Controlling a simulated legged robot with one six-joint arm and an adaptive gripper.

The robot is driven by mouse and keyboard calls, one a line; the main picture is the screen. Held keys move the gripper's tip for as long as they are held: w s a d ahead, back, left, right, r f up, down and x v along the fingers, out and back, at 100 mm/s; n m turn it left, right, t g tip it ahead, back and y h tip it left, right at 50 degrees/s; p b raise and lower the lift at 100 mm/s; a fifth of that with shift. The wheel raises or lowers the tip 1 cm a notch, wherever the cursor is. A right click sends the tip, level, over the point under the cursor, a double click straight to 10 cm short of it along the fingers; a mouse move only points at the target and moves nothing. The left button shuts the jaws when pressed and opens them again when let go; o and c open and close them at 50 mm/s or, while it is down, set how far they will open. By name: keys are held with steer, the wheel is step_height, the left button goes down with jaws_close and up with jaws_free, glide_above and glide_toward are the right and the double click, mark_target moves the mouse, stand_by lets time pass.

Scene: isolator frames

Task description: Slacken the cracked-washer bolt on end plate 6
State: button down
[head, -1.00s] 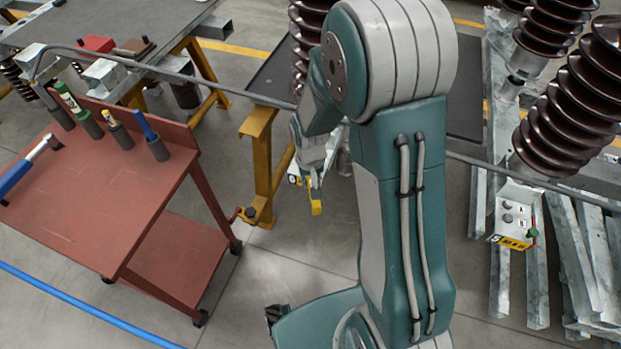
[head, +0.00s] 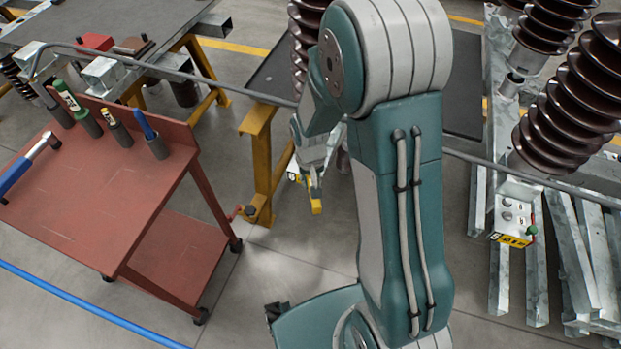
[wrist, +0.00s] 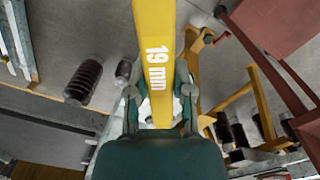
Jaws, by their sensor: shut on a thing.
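My gripper (wrist: 160,100) is shut on a yellow spanner (wrist: 157,45) marked "19 mm", which runs between its two fingers in the wrist view. In the head view the spanner's yellow end (head: 316,206) hangs below the gripper, clear of the floor. A pale end plate (head: 512,208) with grey bolt heads, a green knob and a yellow label stands at the right, under a brown ribbed insulator. The label's number is too small to read. A cracked washer cannot be made out. My arm hides much of the middle.
A red tool cart (head: 100,200) at the left holds several upright handled tools and a blue-handled wrench (head: 28,165). A yellow trestle (head: 262,160) stands close to my gripper. A grey rail (head: 200,78) crosses behind. Galvanized steel bars (head: 540,275) lie at the right. A blue line or hose (head: 90,308) crosses the front left.

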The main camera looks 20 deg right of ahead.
steer(key=shift+f, duration=0.8)
stand_by(0.4)
steer(key=w+d+n, duration=0.4)
steer(key=d+n, duration=0.6)
steer(key=n, duration=0.2)
steer(key=shift+w, duration=0.35)
step_height(320, 180, up, 2)
steer(key=shift+r, duration=0.1)
stand_by(0.5)
